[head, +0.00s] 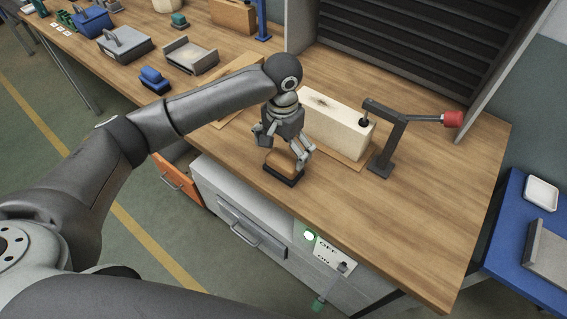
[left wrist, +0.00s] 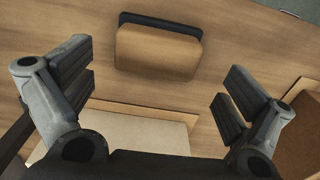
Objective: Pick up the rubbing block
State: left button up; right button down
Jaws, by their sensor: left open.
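The rubbing block (head: 284,168), a tan block on a dark base, lies on the wooden bench near its front edge. In the left wrist view the rubbing block (left wrist: 157,52) is at the top centre, its dark base edge showing along the top. My left gripper (head: 284,148) is above the block in the head view, partly in front of it. In the left wrist view the left gripper (left wrist: 155,92) is open, fingers spread wide and empty, with the block above the line between the fingertips. Contact is not visible. My right gripper is not in view.
A long pale block (head: 335,122) on a brown board stands just behind, beside a dark clamp post with a red-ended handle (head: 452,119). A blue block (head: 154,80) and a grey tray (head: 190,56) are farther left. The bench's right front is clear.

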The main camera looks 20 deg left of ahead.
aim_at(284, 158)
pick_arm(q)
jog(key=f, duration=0.2)
jog(key=f+p, duration=0.1)
jog(key=f, duration=0.1)
jog(key=shift+s+f, duration=0.2)
jog(key=shift+f, duration=0.3)
jog(key=shift+w+d+f, duration=0.1)
jog(key=shift+f, duration=0.05)
jog(key=shift+c, duration=1.6)
jog(key=c, duration=0.8)
jog(key=shift+c, duration=0.2)
jog(key=shift+r, duration=0.7)
jog(key=s+d+r+b, duration=0.1)
jog(key=s+d+r, duration=0.1)
jog(key=s+r, duration=0.4)
jog(key=s+d+r, duration=0.3)
jog(key=s+r, duration=0.2)
jog(key=s, duration=0.2)
jog(key=shift+d+r+b, duration=0.3)
jog(key=shift+r+b, duration=0.1)
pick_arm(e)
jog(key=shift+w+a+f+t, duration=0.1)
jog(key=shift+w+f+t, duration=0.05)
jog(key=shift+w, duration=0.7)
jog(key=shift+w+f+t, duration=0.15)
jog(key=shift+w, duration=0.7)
